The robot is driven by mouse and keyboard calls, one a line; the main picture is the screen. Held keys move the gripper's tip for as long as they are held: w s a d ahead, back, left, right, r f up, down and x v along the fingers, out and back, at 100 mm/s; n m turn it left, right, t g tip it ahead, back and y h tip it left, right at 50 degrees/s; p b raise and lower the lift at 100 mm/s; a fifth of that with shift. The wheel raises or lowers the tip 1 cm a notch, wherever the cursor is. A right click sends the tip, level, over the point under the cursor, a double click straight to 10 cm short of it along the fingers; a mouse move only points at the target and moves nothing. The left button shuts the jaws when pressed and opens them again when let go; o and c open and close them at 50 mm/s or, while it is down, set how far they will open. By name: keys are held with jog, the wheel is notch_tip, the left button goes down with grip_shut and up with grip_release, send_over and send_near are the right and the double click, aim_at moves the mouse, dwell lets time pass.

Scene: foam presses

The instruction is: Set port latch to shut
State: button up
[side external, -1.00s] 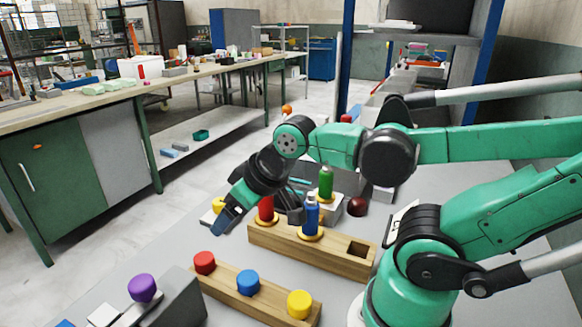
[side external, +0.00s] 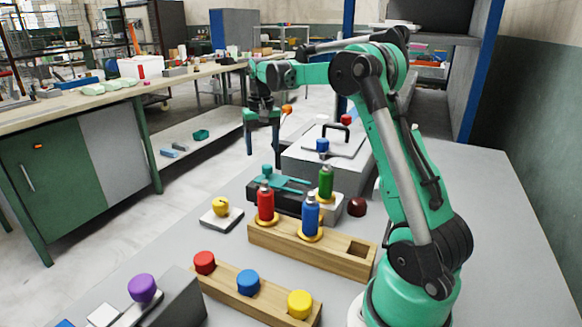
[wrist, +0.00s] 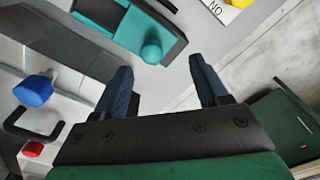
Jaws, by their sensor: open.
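My gripper (side external: 263,148) is open and empty, raised and pointing down beyond the left side of a grey box (side external: 325,168). Its two blue fingers show apart in the wrist view (wrist: 160,68). The box top carries a black handle (side external: 337,128) with a blue knob (side external: 322,145) on its near side and a red knob (side external: 346,119) on its far side. The wrist view shows the same handle (wrist: 20,128), blue knob (wrist: 33,90) and red knob (wrist: 33,150) at its left. No readable label shows which part is the port latch, and its setting cannot be told.
A teal slide with a round knob (wrist: 152,50) is near my fingers. A yellow knob (side external: 221,206) sits on a white plate. A wooden block holds red (side external: 265,205), blue (side external: 310,214) and green bottles (side external: 326,182). Coloured buttons (side external: 248,282) and a purple knob (side external: 142,288) are in front.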

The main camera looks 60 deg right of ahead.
aim_at(267, 165)
jog(key=shift+s+d+f, duration=0.1)
jog(key=shift+d+f, duration=0.5)
jog(key=shift+d, duration=0.15)
jog(key=shift+f, duration=2.65)
grip_shut()
